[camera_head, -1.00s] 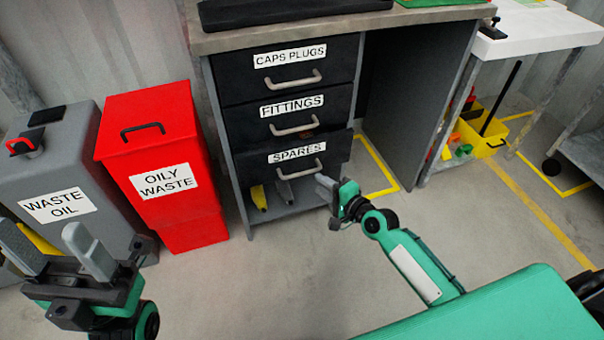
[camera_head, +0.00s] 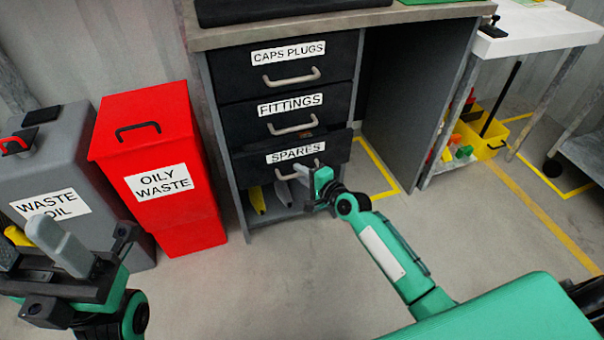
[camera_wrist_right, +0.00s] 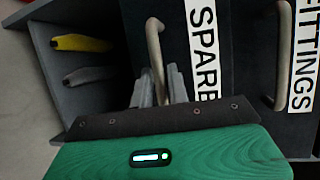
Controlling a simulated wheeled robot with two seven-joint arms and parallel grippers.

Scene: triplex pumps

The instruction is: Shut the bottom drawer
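The bottom drawer, labelled SPARES (camera_head: 295,155), sits below two other black drawers and stands out a little from the cabinet, its top edge showing. Its curved handle (camera_wrist_right: 154,45) runs down between the fingers of my right gripper (camera_wrist_right: 161,88) in the wrist view. In the head view my right gripper (camera_head: 308,177) is at the right part of this handle. I cannot tell whether its fingers press on the handle. My left gripper (camera_head: 35,252) is open and empty at the lower left, far from the drawer.
The CAPS PLUGS drawer (camera_head: 250,78) and FITTINGS drawer (camera_head: 240,125) above look shut. An open shelf below holds a yellow item (camera_head: 257,200) and a grey one. A red oily waste bin (camera_head: 190,215) and grey waste oil container (camera_head: 75,165) stand left. Floor in front is clear.

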